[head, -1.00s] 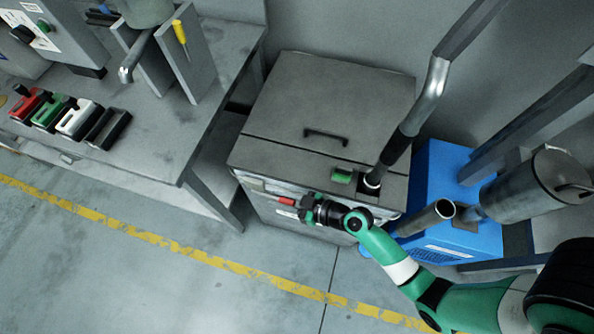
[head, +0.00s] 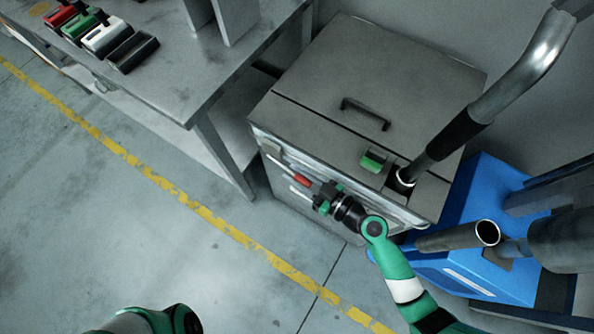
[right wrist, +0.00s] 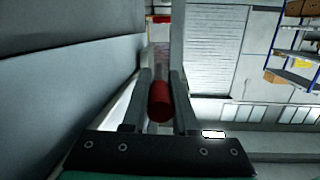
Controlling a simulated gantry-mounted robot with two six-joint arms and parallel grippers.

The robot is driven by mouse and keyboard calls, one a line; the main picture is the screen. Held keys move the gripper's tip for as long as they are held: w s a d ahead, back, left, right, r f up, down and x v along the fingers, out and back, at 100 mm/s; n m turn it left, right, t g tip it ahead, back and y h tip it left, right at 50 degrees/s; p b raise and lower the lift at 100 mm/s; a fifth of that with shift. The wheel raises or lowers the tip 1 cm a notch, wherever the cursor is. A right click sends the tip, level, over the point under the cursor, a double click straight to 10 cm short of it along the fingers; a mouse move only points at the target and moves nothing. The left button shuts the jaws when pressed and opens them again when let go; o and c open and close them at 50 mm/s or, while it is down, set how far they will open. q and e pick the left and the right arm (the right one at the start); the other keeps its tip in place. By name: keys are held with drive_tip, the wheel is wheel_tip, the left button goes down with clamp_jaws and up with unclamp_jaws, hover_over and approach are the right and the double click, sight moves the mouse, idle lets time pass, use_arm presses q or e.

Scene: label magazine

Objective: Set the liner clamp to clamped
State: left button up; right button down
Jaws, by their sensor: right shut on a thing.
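The liner clamp shows as a red grip (head: 301,181) on the front face of the grey cabinet (head: 330,90), beside a pale bar. My right gripper (head: 313,188) is at that red grip. In the right wrist view the red grip (right wrist: 160,102) lies between the two fingers of my right gripper (right wrist: 158,100), which is shut on it. The fingers hide part of the clamp, and its exact setting is hard to tell. My left gripper is out of view; only a green link of my left arm shows at the bottom.
The cabinet top has a black handle (head: 366,113), a green block (head: 373,160) and a thick pipe (head: 460,130) entering it. A blue machine (head: 480,240) stands at the right. A bench (head: 190,75) with several coloured blocks is at the left. The floor in front is clear.

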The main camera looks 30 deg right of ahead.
drive_tip(key=c, duration=1)
unclamp_jaws()
drive_tip(key=shift+f, duration=0.25)
drive_tip(key=o, duration=0.3)
drive_tip(key=shift+r, duration=0.1)
drive_tip(key=p+v, duration=0.1)
drive_tip(key=v, duration=1)
drive_tip(key=shift+s+d+r, duration=0.1)
drive_tip(key=shift+s, duration=0.2)
